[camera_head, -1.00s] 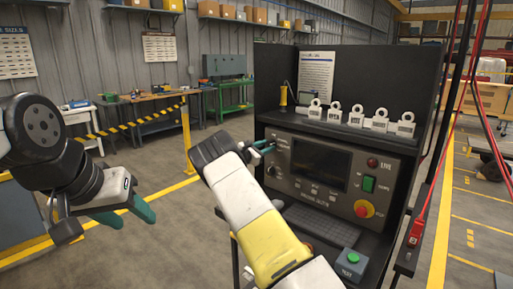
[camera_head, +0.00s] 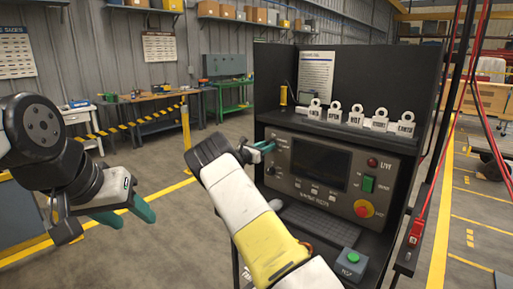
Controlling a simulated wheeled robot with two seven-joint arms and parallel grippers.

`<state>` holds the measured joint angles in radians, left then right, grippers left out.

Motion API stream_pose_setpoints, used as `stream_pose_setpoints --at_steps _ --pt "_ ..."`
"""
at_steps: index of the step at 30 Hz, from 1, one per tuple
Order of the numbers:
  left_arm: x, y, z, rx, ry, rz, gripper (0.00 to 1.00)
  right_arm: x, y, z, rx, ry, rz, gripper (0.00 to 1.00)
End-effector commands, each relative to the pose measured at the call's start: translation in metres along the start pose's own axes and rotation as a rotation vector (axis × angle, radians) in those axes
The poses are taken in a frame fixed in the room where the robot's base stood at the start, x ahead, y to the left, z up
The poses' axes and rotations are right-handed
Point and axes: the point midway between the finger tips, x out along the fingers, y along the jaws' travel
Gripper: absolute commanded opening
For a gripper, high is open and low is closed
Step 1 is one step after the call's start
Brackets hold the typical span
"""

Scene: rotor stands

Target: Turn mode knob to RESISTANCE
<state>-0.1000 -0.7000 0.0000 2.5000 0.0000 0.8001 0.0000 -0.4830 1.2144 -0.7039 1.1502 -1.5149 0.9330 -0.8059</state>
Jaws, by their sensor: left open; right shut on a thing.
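The tester's grey control panel (camera_head: 328,205) faces me, with a dark screen (camera_head: 320,164) in its middle. My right gripper (camera_head: 267,146) reaches across to the panel's upper left. Its green fingertips are shut at the mode knob there, and they hide the knob almost wholly. The knob's pointer and its small labels are too small to read, so I cannot tell the setting. My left gripper (camera_head: 130,214) is open and empty, hanging in free air well to the left of the tester.
The panel also carries a red lamp (camera_head: 372,162), a green switch (camera_head: 368,184) and a red stop knob on yellow (camera_head: 363,209). A keyboard (camera_head: 307,219) and a green-button box (camera_head: 351,261) sit below. Several white tags (camera_head: 354,117) stand on top. Red cables hang at right.

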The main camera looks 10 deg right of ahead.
Motion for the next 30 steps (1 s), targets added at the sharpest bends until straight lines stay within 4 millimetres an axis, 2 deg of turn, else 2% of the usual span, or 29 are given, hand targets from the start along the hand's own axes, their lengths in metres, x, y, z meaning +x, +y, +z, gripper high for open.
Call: stream_pose_setpoints --at_steps 3,4,7,15,19,30 --pt "0.000 0.000 0.000 0.000 0.000 0.000 0.50 0.000 0.000 0.000 0.001 0.000 0.001 0.00" --pt "0.000 0.000 0.000 0.000 0.000 0.000 0.50 0.000 0.000 0.000 0.001 0.000 0.001 0.38" --pt "0.000 0.000 0.000 0.000 0.000 0.000 0.50 0.000 0.000 0.000 0.001 0.000 0.001 0.56" --pt "0.000 0.000 0.000 0.000 0.000 0.000 0.50 0.000 0.000 0.000 0.001 0.000 0.000 0.56" --pt "0.000 0.000 0.000 0.000 0.000 0.000 0.50 -0.007 0.001 0.000 0.001 0.000 0.002 0.56" --pt "0.000 0.000 0.000 0.000 0.000 0.000 0.50 -0.066 0.001 0.000 0.002 0.000 0.002 0.56"
